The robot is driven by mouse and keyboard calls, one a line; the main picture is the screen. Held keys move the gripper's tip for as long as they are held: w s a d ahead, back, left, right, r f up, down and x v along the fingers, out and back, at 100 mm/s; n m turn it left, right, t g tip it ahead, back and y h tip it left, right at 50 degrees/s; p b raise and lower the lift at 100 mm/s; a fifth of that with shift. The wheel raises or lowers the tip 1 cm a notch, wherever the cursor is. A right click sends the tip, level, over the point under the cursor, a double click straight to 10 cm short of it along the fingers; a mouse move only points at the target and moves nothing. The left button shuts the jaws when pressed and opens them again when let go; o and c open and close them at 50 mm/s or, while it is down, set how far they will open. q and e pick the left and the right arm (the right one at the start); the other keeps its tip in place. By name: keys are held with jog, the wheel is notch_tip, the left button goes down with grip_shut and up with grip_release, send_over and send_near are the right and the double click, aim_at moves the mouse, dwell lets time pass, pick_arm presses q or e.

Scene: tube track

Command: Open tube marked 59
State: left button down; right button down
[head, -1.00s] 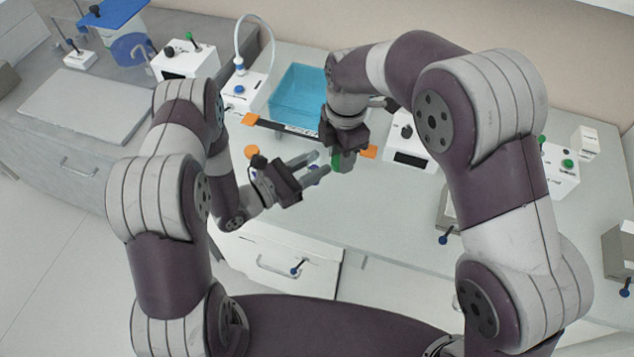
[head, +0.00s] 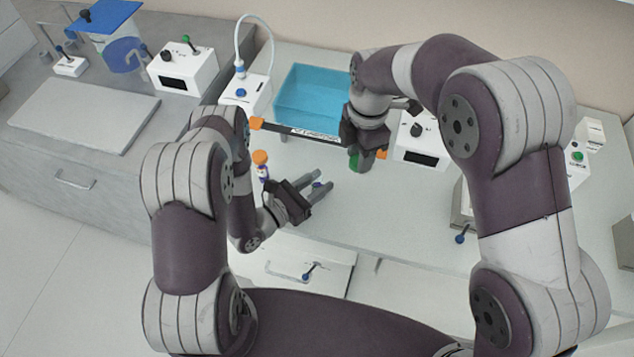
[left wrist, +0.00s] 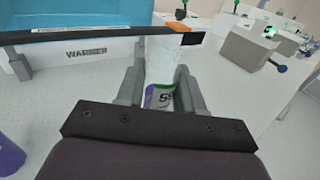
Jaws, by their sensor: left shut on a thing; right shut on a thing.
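My left gripper (head: 322,190) is shut on a pale tube (left wrist: 160,62), whose purple label with a green edge shows a 5 and a second digit partly cut off by the gripper. No cap shows on this tube in the left wrist view. In the head view the tube is mostly hidden by the fingers; only a small blue spot shows between them. My right gripper (head: 367,160) points down, shut on a green cap (head: 354,159). It is above and to the right of the left gripper, with a gap between them.
A black bar (head: 282,132) with orange ends crosses in front of a blue bin (head: 312,98). An orange-capped tube (head: 261,158) stands left of my left gripper. White boxes with knobs (head: 420,146) stand along the back. The counter below the bar is mostly clear.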

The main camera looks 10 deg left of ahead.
pick_arm(q)
jog(key=shift+f, duration=0.15)
jog(key=c, duration=0.7)
grip_release()
